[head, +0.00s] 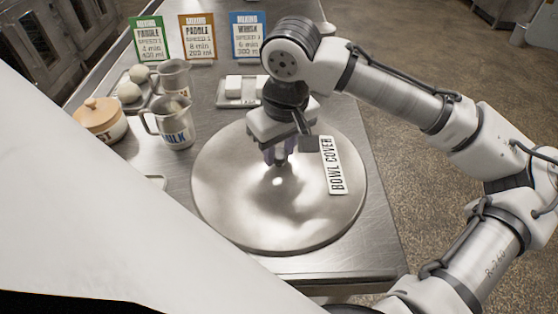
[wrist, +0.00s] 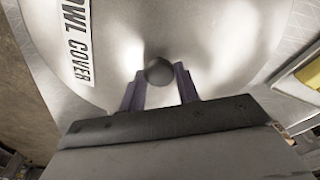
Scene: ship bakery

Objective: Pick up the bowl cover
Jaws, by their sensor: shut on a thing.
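The bowl cover (head: 235,205) is a large round shiny metal lid with a white "BOWL COVER" label. It lies on the metal table, or just above it; I cannot tell which. My gripper (head: 279,158) is over the middle of the cover, pointing down. In the wrist view the cover (wrist: 200,40) fills most of the picture, with a dark round knob (wrist: 159,71) at its centre. My gripper's two fingers (wrist: 160,88) stand on either side of the knob and are shut on it.
On the metal table (head: 290,270), two metal jugs (head: 176,122) and a lidded pot (head: 101,120) stand left of the cover. Behind are a tray (head: 222,100) with white blocks, a tray with dough balls (head: 129,92) and three upright recipe cards (head: 198,37). The floor at right is clear.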

